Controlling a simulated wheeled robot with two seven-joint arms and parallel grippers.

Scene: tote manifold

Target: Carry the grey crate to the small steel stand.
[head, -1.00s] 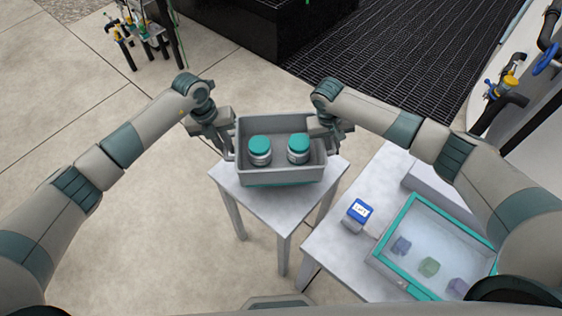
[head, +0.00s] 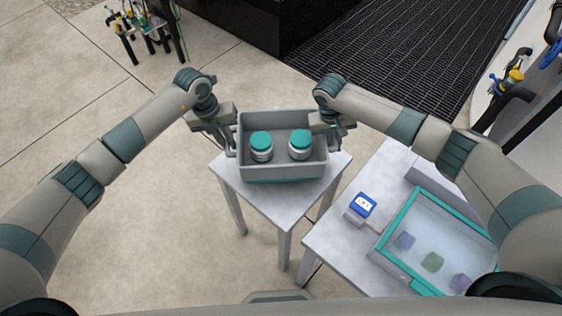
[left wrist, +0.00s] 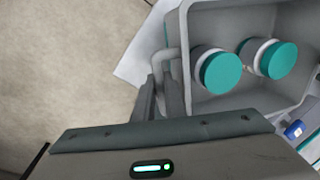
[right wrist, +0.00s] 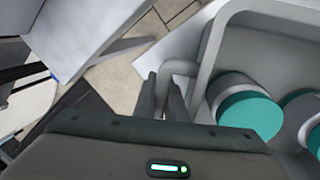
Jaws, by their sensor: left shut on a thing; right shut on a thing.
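The grey crate (head: 284,170) is upright over the small steel stand (head: 285,200) in the head view. It holds two jars with teal lids (head: 261,139) (head: 299,137). My left gripper (head: 230,148) is shut on the handle at the crate's left end, as the left wrist view shows (left wrist: 163,92). My right gripper (head: 335,138) is shut on the handle at the right end, which also shows in the right wrist view (right wrist: 165,88). The crate hides part of the stand's top, and I cannot tell whether its underside touches it.
A larger table (head: 335,232) stands close on the right. It bears a teal-rimmed tray (head: 391,221) with small blocks and a blue labelled device (head: 363,204). Pipework with valves stands at the far left and right. The floor on the left is clear.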

